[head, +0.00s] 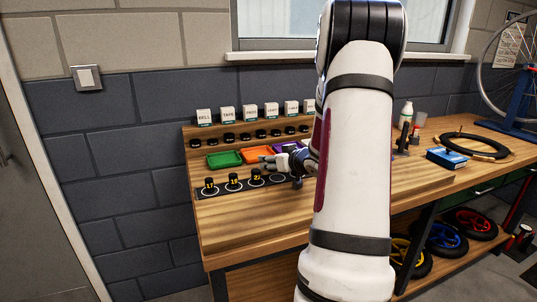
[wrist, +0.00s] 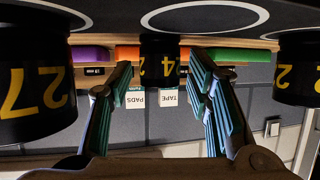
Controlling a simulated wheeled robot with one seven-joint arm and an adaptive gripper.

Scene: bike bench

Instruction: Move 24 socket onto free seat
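The 24 socket (wrist: 160,62) is black with a yellow number. In the wrist view, which is upside down, it stands between my gripper's fingers (wrist: 159,72), with a visible gap on both sides. My gripper is open and appears not to touch it. An empty white ring (wrist: 205,17) marks a free seat on the dark strip, nearer the camera than the 24 socket. The free seat also shows in the head view (head: 278,178). There my gripper (head: 266,162) is low over the bench behind the strip, and the 24 socket cannot be made out.
The 27 socket (wrist: 38,85) and another numbered socket (wrist: 298,72) flank the free seat closely. The 17 (head: 210,186), 19 (head: 233,182) and 22 (head: 256,177) sockets stand on the strip. Green (head: 224,158) and orange (head: 256,154) trays lie behind. The front bench top is clear.

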